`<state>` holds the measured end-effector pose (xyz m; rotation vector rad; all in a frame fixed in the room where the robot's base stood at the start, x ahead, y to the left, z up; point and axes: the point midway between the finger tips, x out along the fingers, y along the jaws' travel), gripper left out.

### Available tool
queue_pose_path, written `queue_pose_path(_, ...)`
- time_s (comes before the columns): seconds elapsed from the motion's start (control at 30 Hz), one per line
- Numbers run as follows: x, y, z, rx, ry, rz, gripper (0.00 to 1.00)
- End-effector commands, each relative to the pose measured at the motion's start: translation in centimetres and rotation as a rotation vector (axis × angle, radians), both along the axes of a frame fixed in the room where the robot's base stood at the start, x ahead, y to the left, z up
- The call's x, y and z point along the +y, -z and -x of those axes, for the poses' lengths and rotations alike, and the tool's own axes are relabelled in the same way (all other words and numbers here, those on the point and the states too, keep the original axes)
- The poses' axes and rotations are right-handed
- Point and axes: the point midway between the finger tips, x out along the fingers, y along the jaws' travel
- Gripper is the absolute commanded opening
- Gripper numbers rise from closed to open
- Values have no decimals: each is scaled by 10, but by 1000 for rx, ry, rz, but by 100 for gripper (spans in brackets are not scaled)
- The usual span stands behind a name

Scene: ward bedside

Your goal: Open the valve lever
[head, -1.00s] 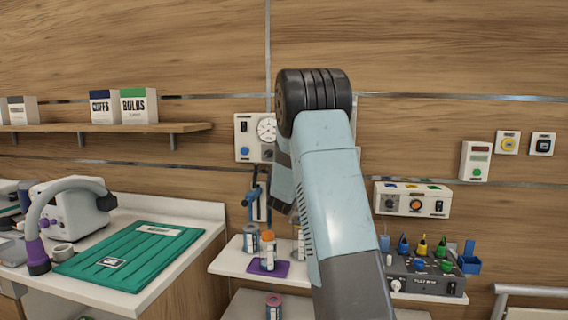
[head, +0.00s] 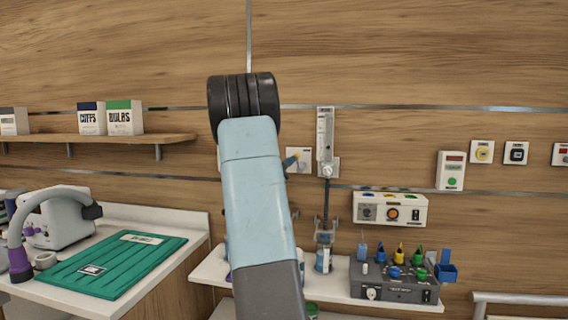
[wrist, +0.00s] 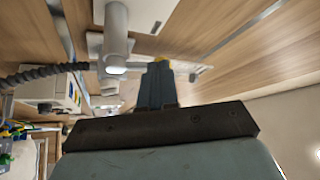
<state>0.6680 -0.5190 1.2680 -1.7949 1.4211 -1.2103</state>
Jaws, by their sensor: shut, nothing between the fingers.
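The valve lever is a small yellow piece at a white wall plate (head: 303,166), just right of my arm in the head view. In the wrist view, yellow (wrist: 184,64) shows at the far end of my fingers. My gripper (wrist: 158,70) is shut and empty, its blue fingers pointing at the yellow piece. In the head view the blue fingertips (head: 289,161) show beside my forearm, close to the plate. I cannot tell whether they touch the lever. Most of the gripper is hidden behind my arm, and part of the lever is hidden by the fingers.
A clear flowmeter (head: 325,135) stands on the wall right of the plate, with a tube hanging down. A white wall box (head: 390,208) and a shelf (head: 350,302) with a grey device (head: 395,280) lie lower right. A green mat (head: 112,264) lies on the left counter.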

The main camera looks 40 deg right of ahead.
Motion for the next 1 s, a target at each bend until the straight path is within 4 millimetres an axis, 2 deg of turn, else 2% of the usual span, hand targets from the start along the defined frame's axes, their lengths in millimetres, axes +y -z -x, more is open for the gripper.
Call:
queue_pose_path(0.27, 24, 9, -3, 2, -1, -1, 0)
queue_pose_path(0.73, 103, 35, 4, 2, 11, 0, 0)
queue_pose_path(1.0, 123, 41, 5, 1, 15, 1, 0)
